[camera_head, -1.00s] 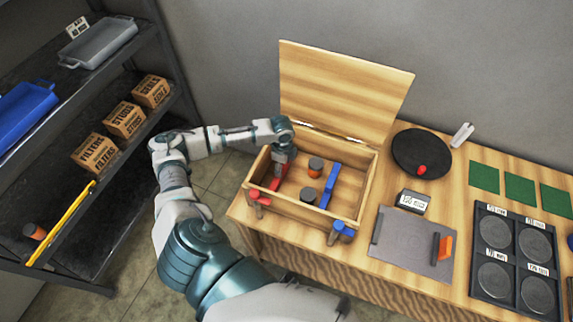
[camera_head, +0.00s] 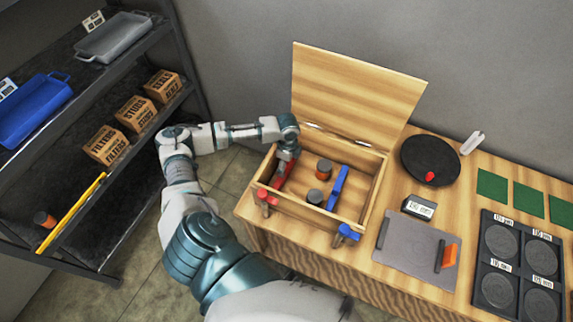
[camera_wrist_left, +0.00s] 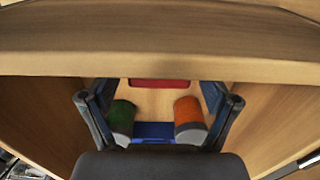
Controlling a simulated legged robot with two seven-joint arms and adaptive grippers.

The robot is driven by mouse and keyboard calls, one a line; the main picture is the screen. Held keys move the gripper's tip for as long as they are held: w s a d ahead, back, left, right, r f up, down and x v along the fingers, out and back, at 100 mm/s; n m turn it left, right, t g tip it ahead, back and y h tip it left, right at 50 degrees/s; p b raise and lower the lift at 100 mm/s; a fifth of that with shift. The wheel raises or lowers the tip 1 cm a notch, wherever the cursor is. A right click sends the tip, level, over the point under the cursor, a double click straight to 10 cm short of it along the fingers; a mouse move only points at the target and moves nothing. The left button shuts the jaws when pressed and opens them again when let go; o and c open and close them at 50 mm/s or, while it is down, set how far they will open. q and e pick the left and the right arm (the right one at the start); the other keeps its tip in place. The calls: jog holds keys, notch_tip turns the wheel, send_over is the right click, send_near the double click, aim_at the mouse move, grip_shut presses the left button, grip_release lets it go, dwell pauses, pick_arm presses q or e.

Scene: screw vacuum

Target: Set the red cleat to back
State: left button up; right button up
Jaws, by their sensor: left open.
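An open wooden box (camera_head: 318,223) holds a long red piece (camera_head: 279,177) along its left side. A red-topped fitting (camera_head: 266,197) stands at its front left wall; I cannot tell which of these red parts is the cleat. My left gripper (camera_head: 287,153) is open, pointing down over the back end of the long red piece and partly hiding it. In the left wrist view, the open left gripper (camera_wrist_left: 158,105) shows a red strip (camera_wrist_left: 160,83) beyond its fingers, with no clear contact. My right gripper is not in view.
Inside the box are an orange, dark-topped cylinder (camera_head: 324,168), a grey-topped cylinder (camera_head: 315,197) and a blue bar (camera_head: 338,187). The raised lid (camera_head: 355,90) stands behind. A blue fitting (camera_head: 346,235) is at the front right. A grey plate (camera_head: 405,252) lies right.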

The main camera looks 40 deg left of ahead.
pick_arm(q)
notch_tip(320, 180, up, 11)
jog(key=shift+a+f, duration=0.15)
jog(key=shift+a, duration=0.05)
jog(key=shift+w, duration=0.1)
